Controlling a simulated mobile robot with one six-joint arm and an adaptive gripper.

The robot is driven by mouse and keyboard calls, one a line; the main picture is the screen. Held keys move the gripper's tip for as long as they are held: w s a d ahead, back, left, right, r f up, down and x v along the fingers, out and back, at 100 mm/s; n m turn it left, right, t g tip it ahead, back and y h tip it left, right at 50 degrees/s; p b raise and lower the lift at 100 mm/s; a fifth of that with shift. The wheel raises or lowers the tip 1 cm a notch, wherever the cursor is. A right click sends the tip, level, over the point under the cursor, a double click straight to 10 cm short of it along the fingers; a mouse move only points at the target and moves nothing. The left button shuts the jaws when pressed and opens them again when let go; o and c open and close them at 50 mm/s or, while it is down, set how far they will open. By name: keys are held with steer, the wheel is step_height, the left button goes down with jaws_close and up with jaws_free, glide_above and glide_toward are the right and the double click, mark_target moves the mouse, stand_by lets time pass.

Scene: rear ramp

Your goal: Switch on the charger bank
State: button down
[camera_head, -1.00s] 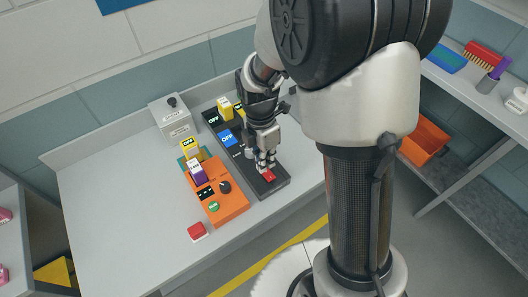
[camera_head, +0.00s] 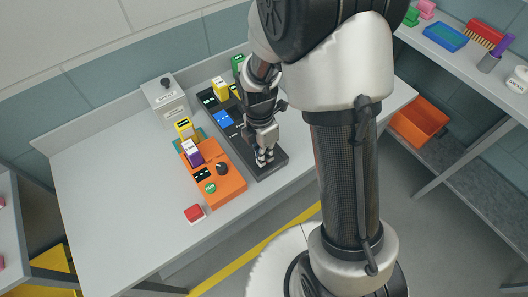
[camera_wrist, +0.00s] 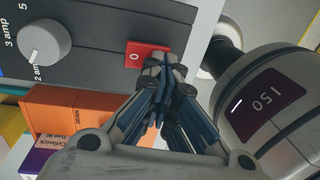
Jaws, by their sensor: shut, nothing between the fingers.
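The charger bank (camera_head: 278,161) is a long dark grey box on the bench, with a blue display (camera_head: 224,118) and yellow packs (camera_head: 220,88) towards its far end. In the wrist view its dark face (camera_wrist: 85,40) carries a grey dial (camera_wrist: 44,46) with amp marks and a red switch (camera_wrist: 136,52) marked 0. My gripper (camera_head: 264,158) is shut and empty, pointing down at the near end of the bank. In the wrist view the fingertips (camera_wrist: 165,66) are at the switch's edge and cover part of it. I cannot tell whether they touch it.
An orange charger (camera_head: 222,185) with a dark knob and a purple pack stands close on the left. A red button (camera_head: 194,213) lies in front of it. A grey box (camera_head: 167,100) stands at the back. The bench's left part (camera_head: 105,175) is clear. Shelves (camera_head: 460,70) stand at the right.

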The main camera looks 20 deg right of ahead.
steer(key=shift+w+a+r+p, duration=0.2)
steer(key=shift+w+p, duration=0.2)
steer(key=shift+w, duration=0.3)
steer(key=shift+r, duration=0.25)
step_height(320, 180, up, 13)
steer(key=s+p, duration=0.1)
steer(key=p, duration=0.5)
steer(key=shift+s+d+r, duration=0.2)
steer(key=shift+s, duration=0.15)
